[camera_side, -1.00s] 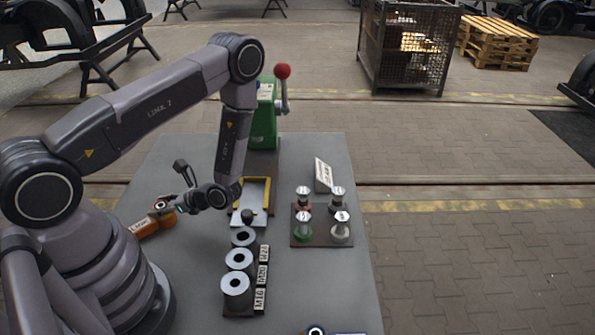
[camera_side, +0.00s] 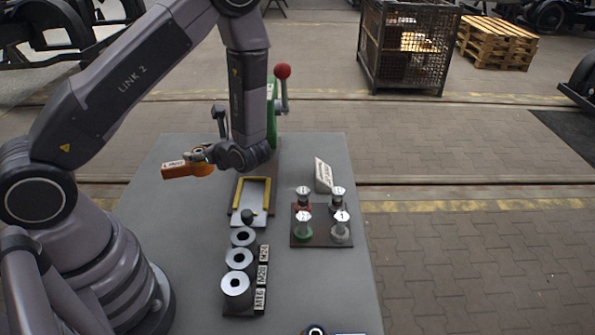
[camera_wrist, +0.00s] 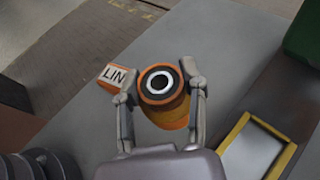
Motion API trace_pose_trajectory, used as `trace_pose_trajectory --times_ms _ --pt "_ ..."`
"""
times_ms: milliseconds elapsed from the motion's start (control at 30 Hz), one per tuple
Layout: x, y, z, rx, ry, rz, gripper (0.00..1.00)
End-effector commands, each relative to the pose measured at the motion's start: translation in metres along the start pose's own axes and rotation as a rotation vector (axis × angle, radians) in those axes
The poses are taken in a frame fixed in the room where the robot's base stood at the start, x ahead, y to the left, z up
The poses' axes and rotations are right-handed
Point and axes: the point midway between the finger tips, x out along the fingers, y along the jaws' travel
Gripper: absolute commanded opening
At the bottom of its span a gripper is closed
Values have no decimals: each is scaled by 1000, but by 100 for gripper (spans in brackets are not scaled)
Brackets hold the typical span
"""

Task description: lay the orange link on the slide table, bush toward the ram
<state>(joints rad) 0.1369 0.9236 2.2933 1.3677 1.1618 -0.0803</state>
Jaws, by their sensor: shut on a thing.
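The orange link (camera_side: 188,168) is off the table in my gripper (camera_side: 203,154), left of the slide table. A white label with dark letters is on its arm. In the wrist view my gripper (camera_wrist: 163,92) is shut on the round end of the orange link (camera_wrist: 170,112), with a dark bush and bright metal ring (camera_wrist: 159,83) facing the camera. The slide table (camera_side: 252,194) is a pale plate with a yellow edge frame, empty. It also shows in the wrist view (camera_wrist: 250,152) at lower right. The green ram housing (camera_side: 271,115) with a red-knobbed lever stands behind it, partly hidden by my arm.
Several grey rings (camera_side: 239,258) stand on a rack with size labels in front of the slide table. A dark block (camera_side: 321,236) with several capped pins and a white sign (camera_side: 323,174) are to the right. The grey table (camera_side: 185,235) is clear at left.

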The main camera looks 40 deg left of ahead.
Motion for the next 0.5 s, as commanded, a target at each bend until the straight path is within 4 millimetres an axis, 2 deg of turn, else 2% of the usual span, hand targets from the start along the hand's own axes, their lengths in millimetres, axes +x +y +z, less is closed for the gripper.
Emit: trace_pose_trajectory --times_ms 33,100,200,333,400,500 --pt "-20 -21 2 34 -2 -102 0" --pt "-48 -47 4 86 -2 -234 0" --pt "-88 -76 6 155 -2 -397 0" --pt "-131 -99 10 220 -3 -551 0" --pt "-146 -106 11 245 -2 -604 0" --pt "-160 -112 12 268 -3 -653 0"
